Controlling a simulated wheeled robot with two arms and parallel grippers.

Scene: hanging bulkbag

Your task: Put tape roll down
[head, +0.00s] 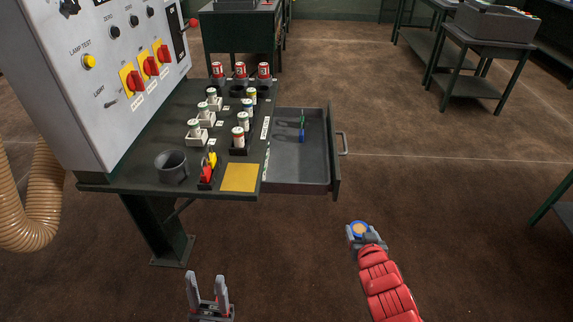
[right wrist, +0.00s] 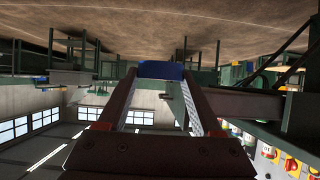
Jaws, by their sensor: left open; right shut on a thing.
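A blue tape roll (head: 359,229) with a tan centre is held in my right gripper (head: 364,238), over the floor to the right of the bench and in front of the open drawer. In the right wrist view, the blue tape roll (right wrist: 161,70) sits between the two fingertips. My right gripper is shut on it, apart from the bench. My left gripper (head: 208,290) is open and empty at the bottom of the head view, in front of the bench.
The dark bench (head: 135,180) carries a grey cup (head: 171,167), red and yellow tools (head: 208,168), a yellow square (head: 240,177) and several small jars and cans. Its open drawer (head: 300,173) holds a thin green and blue item (head: 301,128). A control panel (head: 95,75) stands at the left.

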